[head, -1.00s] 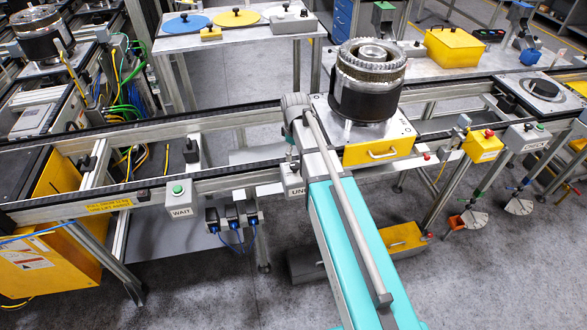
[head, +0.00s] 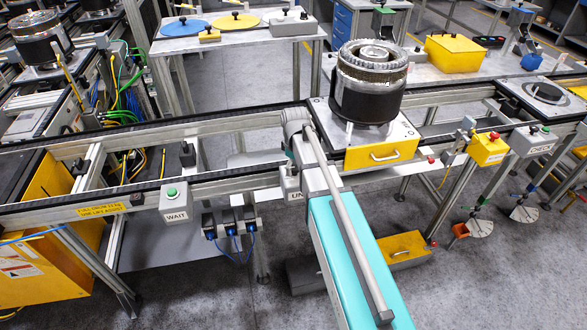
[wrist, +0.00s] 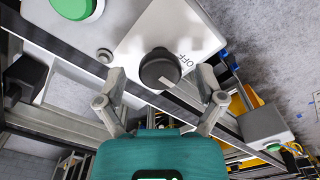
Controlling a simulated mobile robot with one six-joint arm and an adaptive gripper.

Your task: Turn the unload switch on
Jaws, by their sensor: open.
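The unload switch box (head: 291,183), with the letters "UN" showing, hangs on the front rail of the conveyor in the head view, mostly hidden behind my arm. In the wrist view its light grey face (wrist: 205,37) carries a round black knob (wrist: 158,66) and the word OFF to the knob's right. A pale mark shows at the knob's lower right edge. My gripper (wrist: 162,82) is open, with one finger on each side of the knob and visible gaps to it. I cannot tell how far the fingertips are from the panel. The gripper is hidden in the head view.
A large green button (wrist: 74,8) sits on a grey box at the wrist view's upper left. The WAIT box (head: 175,203) is left of my arm. A clutch unit (head: 368,80) stands on a pallet (head: 397,130) beyond it. A yellow box (head: 487,149) is at right.

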